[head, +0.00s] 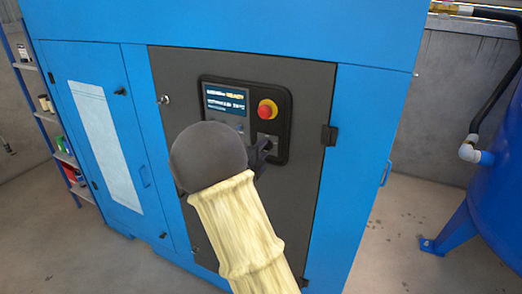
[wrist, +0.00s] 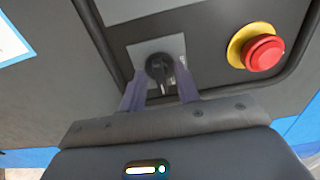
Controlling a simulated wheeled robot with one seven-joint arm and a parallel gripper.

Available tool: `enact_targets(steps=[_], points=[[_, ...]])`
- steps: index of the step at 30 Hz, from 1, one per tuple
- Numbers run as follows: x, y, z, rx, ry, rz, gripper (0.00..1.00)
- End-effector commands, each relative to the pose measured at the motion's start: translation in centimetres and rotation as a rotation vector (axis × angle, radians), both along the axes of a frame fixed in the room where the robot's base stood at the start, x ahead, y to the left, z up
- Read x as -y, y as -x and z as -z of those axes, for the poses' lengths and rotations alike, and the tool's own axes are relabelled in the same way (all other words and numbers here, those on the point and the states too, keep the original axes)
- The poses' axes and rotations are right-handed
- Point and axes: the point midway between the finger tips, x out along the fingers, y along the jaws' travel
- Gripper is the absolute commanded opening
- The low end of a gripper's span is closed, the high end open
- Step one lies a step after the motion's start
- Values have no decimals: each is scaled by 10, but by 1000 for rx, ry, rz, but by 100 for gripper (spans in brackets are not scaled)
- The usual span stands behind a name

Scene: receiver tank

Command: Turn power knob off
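The power knob (wrist: 160,68) is a small black rotary knob on a light grey square plate, in the upper middle of the wrist view. Its grip bar points down and slightly right in that view. In the head view, the knob's plate (head: 268,139) shows at the lower right of the control panel, partly covered by my gripper. My gripper (wrist: 159,86) is open, with one finger on each side below the knob and gaps between them and the knob. In the head view, my gripper (head: 262,148) is at the panel, mostly hidden behind my dark wrist.
A red emergency button on a yellow ring (head: 267,109) sits just above the knob, close to my gripper. A display (head: 226,100) is to its left. The panel is on a dark door of a blue cabinet (head: 230,30). A blue tank (head: 495,200) stands right.

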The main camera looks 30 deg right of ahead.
Motion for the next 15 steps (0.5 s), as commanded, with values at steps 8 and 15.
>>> enact_targets(steps=[8, 15], points=[[-1, 0, 0, 0, 0, -1, 20], [-1, 0, 0, -1, 1, -3, 0]])
